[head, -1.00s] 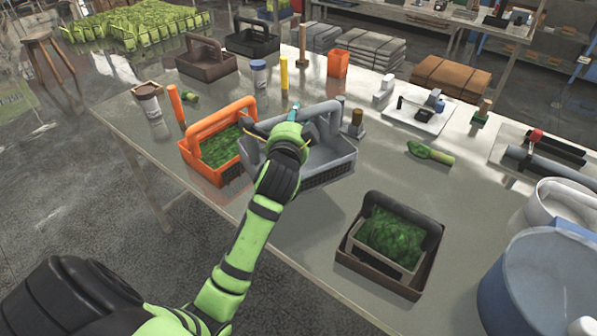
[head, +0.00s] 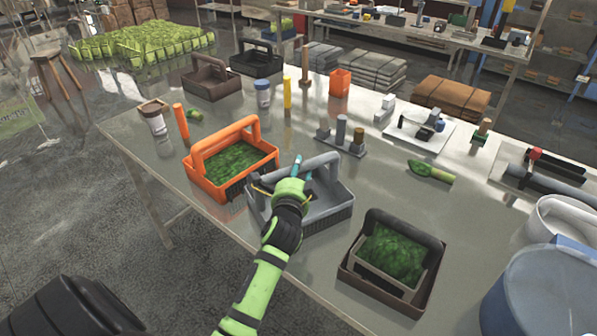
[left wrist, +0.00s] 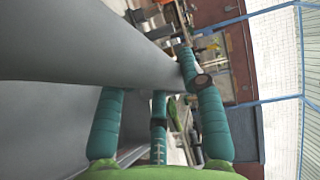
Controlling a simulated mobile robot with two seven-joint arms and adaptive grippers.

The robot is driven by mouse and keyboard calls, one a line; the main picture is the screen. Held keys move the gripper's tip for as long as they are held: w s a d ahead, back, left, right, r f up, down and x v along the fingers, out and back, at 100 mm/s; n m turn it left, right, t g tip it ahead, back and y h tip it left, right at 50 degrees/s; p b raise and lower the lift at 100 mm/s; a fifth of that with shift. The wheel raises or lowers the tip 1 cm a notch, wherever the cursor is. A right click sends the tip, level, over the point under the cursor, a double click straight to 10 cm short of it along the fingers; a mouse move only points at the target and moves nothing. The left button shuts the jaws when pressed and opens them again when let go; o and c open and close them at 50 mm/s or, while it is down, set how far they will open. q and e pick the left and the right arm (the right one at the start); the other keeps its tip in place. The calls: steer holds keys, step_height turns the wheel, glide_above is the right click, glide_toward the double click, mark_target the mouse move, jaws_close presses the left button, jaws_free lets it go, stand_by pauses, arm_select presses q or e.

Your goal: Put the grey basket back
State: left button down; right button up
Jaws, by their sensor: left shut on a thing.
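The grey basket (head: 322,213) is near the front of the table, between the orange basket (head: 208,184) and the dark brown basket (head: 378,287). It looks empty inside. My left gripper (head: 300,174) is shut on the grey basket's handle (head: 318,163). In the left wrist view the grey handle (left wrist: 120,45) runs between the teal fingers of the left gripper (left wrist: 160,95). I cannot tell whether the basket's bottom touches the table. My right gripper is not in view.
The orange and dark brown baskets hold green stuff and stand close on either side. Behind stands a small block with upright cylinders (head: 341,133). A green-tipped tool (head: 430,172) lies to the right. The table (head: 400,205) is bare between these.

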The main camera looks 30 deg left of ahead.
arm_select(q)
steer(key=c, duration=0.9)
jaws_free()
steer(key=shift+f, duration=0.1)
steer(key=shift+o, duration=0.6)
steer(key=shift+r, duration=0.3)
steer(key=shift+s+d+f, duration=0.15)
steer(key=shift+s+d, duration=0.05)
steer(key=shift+s, duration=0.15)
steer(key=b+v, duration=0.2)
steer(key=v, duration=0.8)
steer(key=shift+s+d, duration=0.1)
steer(key=shift+s, duration=0.15)
steer(key=shift+s+d, duration=0.15)
steer(key=shift+s, duration=0.2)
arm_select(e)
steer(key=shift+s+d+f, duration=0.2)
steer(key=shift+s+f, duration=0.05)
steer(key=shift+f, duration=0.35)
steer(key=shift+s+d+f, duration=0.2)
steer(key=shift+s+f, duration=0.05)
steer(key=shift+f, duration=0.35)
